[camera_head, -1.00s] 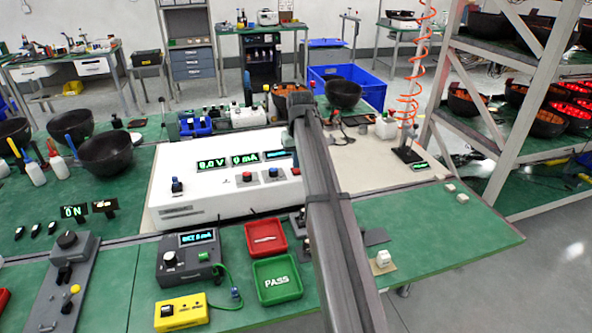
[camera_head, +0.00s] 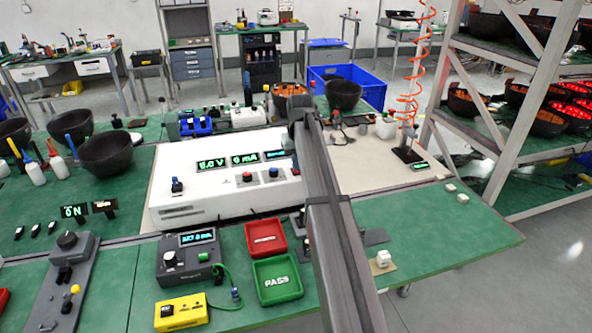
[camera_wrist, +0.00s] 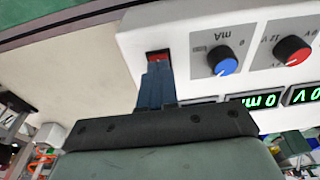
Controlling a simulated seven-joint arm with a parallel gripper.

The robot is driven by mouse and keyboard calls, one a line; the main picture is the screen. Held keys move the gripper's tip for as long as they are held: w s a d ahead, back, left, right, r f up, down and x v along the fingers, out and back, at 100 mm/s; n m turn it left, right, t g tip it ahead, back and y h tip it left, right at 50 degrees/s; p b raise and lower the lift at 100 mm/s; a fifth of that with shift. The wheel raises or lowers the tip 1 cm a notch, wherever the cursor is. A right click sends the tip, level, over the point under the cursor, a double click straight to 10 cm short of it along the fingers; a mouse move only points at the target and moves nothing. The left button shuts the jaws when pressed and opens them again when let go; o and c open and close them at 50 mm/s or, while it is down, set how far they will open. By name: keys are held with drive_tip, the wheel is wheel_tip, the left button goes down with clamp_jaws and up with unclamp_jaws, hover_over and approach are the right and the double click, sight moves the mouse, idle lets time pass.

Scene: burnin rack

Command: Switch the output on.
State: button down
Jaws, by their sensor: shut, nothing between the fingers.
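The white power supply (camera_head: 215,205) stands on the bench in the head view, with lit green displays for volts and mA; the mA one (camera_head: 244,159) reads 0. In the upside-down wrist view, its front panel carries a blue knob (camera_wrist: 222,60), a red knob (camera_wrist: 292,50) and a small red switch (camera_wrist: 158,56) in a dark frame. My gripper (camera_wrist: 157,68) is shut and empty, its tips right at the red switch and partly covering it. I cannot tell whether they touch or which way the switch is set. In the head view my arm hides the gripper.
In front of the supply are a grey meter box (camera_head: 188,258), a red tray (camera_head: 265,238), a green PASS tray (camera_head: 277,280) and a yellow box (camera_head: 181,312). A beige mat (camera_head: 375,165) lies to the right. The green bench right of my arm is mostly clear.

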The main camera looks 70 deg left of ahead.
drive_tip(key=shift+f, duration=0.4)
drive_tip(key=shift+r, duration=3.55)
